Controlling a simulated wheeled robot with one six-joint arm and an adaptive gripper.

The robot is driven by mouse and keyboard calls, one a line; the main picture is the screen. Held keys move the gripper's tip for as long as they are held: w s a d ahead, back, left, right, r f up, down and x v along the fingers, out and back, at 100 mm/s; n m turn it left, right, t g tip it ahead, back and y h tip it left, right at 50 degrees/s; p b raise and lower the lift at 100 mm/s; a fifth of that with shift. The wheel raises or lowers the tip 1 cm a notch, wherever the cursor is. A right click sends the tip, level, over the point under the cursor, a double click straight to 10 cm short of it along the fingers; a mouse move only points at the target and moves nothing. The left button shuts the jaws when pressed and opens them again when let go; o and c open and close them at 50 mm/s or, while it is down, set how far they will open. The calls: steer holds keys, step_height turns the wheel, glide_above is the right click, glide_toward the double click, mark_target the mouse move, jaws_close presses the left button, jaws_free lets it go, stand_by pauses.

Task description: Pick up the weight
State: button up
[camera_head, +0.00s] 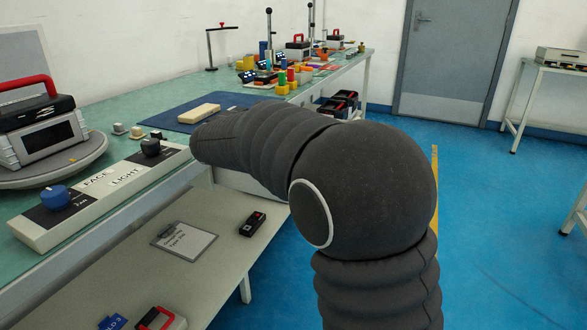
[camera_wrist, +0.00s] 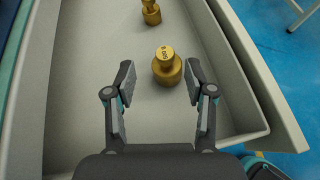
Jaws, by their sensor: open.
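Two brass weights lie in a pale grey open drawer or tray (camera_wrist: 75,100) in the wrist view. The nearer, larger weight (camera_wrist: 166,68) stands upright with a knob on top and faint markings on the knob. It shows just ahead of my gripper (camera_wrist: 160,82), between the lines of its two fingers. A smaller weight (camera_wrist: 151,12) stands farther off at the top of the picture. My gripper is open, with nothing held between its fingers. In the head view my dark sleeved arm hides the gripper and the weights.
The tray's right wall (camera_wrist: 232,65) runs close beside my right finger. In the head view a long green bench (camera_head: 130,90) holds a control panel (camera_head: 105,190), a blue mat (camera_head: 190,115) and several coloured parts. A lower shelf (camera_head: 200,270) holds a clipboard (camera_head: 185,243).

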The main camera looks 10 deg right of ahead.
steer(key=x, duration=0.4)
steer(key=shift+s+d+f, duration=0.2)
steer(key=shift+s+d, duration=0.05)
steer(key=shift+s, duration=0.05)
steer(key=shift+w+d+f, duration=0.2)
steer(key=shift+w+d, duration=0.1)
steer(key=shift+c, duration=0.2)
jaws_close()
